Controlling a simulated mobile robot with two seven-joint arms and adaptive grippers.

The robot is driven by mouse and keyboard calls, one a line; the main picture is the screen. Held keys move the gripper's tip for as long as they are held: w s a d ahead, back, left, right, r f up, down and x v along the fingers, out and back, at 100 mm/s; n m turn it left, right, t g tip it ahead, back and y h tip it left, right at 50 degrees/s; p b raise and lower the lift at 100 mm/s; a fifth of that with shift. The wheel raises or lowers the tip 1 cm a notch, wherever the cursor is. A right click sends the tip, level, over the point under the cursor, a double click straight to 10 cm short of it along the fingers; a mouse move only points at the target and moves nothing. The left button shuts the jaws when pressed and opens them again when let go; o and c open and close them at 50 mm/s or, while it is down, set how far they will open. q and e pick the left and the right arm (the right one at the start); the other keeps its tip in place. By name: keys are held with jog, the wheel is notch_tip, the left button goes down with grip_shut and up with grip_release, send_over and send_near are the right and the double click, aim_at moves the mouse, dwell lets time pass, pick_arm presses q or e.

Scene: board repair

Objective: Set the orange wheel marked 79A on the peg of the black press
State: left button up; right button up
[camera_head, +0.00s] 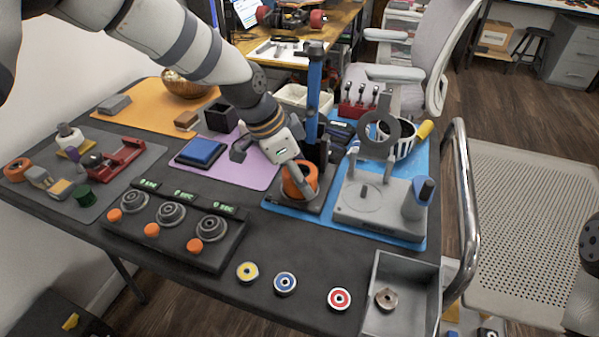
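An orange wheel (292,190) sits low at the base of the black press (318,158), in front of its blue upright column (314,92). Any marking on the wheel is too small to read. My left gripper (299,180) reaches down at the wheel, with one grey finger across its near side. The other finger's contact is hidden, so I cannot tell whether it grips the wheel. The peg is hidden, so I cannot tell whether the wheel is around it. My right gripper is out of view.
A grey fixture (382,205) stands right of the press on the blue mat (285,204). A black panel (175,225) with several dials lies front left. Yellow, blue and red-centred discs (285,283) lie near the front edge, beside a grey bin (402,270). Another orange wheel (17,169) lies far left.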

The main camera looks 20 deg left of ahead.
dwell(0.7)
pick_arm(q)
jog(key=o, duration=1.6)
jog(key=shift+w+a+r, duration=0.1)
jog(key=shift+w+r, duration=0.05)
jog(key=shift+w, duration=0.05)
jog(key=shift+c, duration=0.4)
jog(key=shift+r, duration=0.2)
jog(key=shift+r+p, duration=0.65)
jog(key=shift+r, duration=1.2)
jog(key=shift+o, duration=0.6)
jog(key=shift+r+p, duration=0.35)
jog(key=shift+r, duration=1.05)
jog(key=shift+s, duration=0.1)
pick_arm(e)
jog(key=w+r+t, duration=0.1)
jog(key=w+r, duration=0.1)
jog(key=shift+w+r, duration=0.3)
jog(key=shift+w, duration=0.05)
pick_arm(q)
jog(key=shift+f, duration=0.15)
